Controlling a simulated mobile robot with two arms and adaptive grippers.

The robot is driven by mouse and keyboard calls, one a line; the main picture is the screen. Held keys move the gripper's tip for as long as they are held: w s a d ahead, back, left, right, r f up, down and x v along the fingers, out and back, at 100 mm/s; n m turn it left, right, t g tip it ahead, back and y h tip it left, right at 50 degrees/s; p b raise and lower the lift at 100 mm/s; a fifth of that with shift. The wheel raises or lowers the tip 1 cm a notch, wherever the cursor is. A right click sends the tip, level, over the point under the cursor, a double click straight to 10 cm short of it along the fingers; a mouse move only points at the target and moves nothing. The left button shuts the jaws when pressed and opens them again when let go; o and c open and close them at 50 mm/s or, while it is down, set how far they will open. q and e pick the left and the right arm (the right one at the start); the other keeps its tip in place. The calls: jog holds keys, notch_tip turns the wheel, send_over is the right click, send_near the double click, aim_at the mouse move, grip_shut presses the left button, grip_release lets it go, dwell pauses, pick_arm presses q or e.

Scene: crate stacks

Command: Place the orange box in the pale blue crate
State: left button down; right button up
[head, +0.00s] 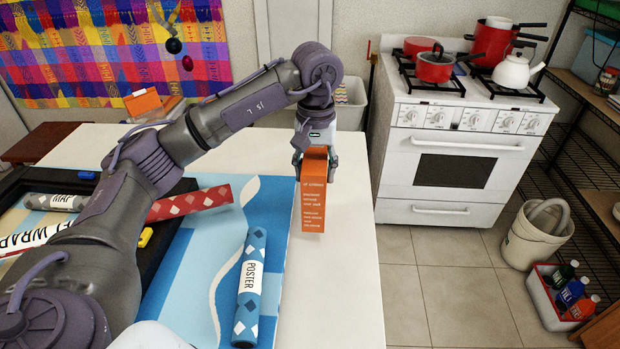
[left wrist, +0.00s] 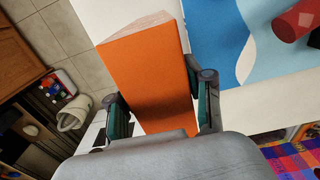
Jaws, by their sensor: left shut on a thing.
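The orange box (head: 313,205), with lines of pale print, is upright near the table's right edge. My left gripper (head: 315,152) is shut on its upper end. The left wrist view shows the orange box (left wrist: 145,70) between the two fingers of the left gripper (left wrist: 163,112). I cannot tell whether the box's lower end touches the table. No crate is clearly pale blue; a pale bin (head: 349,116) stands behind the table, partly hidden by my left arm, and its colour is hard to tell. My right gripper is not in view.
On the white table (head: 345,280) lie a blue poster tube (head: 250,285), a red patterned tube (head: 190,203) and a blue sheet (head: 185,290). A dark tray (head: 165,240) with rolls is at left. A stove (head: 450,130) stands beyond the table. The table's right strip is clear.

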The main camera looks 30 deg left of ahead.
pick_arm(q)
jog(key=shift+w+a+f, duration=0.2)
jog(key=shift+a+f, duration=0.1)
jog(key=shift+a, duration=0.1)
notch_tip(320, 180, down, 3)
jog(key=shift+f+p, duration=0.15)
jog(key=shift+p, duration=0.7)
jog(key=shift+f, duration=0.3)
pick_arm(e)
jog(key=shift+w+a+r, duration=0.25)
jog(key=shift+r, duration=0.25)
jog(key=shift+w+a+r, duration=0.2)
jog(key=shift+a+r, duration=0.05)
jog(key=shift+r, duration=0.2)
pick_arm(q)
jog(key=shift+d+f, duration=0.1)
jog(key=shift+f, duration=0.1)
jog(key=shift+c, duration=2.3)
grip_release()
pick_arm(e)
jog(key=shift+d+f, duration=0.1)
pick_arm(q)
jog(key=shift+r, duration=0.2)
